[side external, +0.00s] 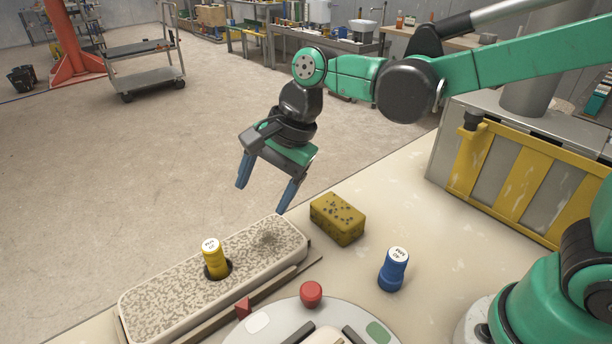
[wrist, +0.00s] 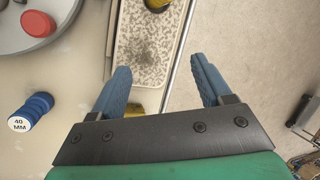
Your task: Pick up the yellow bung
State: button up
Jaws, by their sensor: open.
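The yellow bung (side external: 212,262) has a white labelled top and stands upright in a dark round hole in the long speckled block (side external: 165,297). In the wrist view the hole shows only in part at the top edge, above the bare speckled face (wrist: 143,52). My gripper (side external: 262,198) is open and empty, with two blue fingers pointing down. It hangs in the air above the block's far end, up and to the right of the bung, apart from it. In the wrist view my gripper (wrist: 160,68) shows its fingers spread wide.
A yellow sponge (side external: 337,219) lies beside the block's far end. A blue bung (side external: 393,270) stands on the table (side external: 425,215) to the right. A round grey plate with a red knob (side external: 311,294) is in front. A yellow rail (side external: 540,190) stands at the right.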

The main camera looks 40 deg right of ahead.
aim_at(213, 244)
jog(key=a+f+m+g, duration=0.1)
jog(key=a, duration=0.1)
jog(key=a+f+m, duration=0.1)
jog(key=a+m, duration=0.1)
jog(key=w+a+f+m+g+y, duration=0.1)
jog(key=a+m, duration=0.1)
jog(key=a, duration=0.1)
jog(key=shift+f+g, duration=0.3)
jog(key=shift+f, duration=0.05)
jog(key=shift+a+f, duration=0.25)
jog(key=shift+x, duration=2.55)
grip_shut()
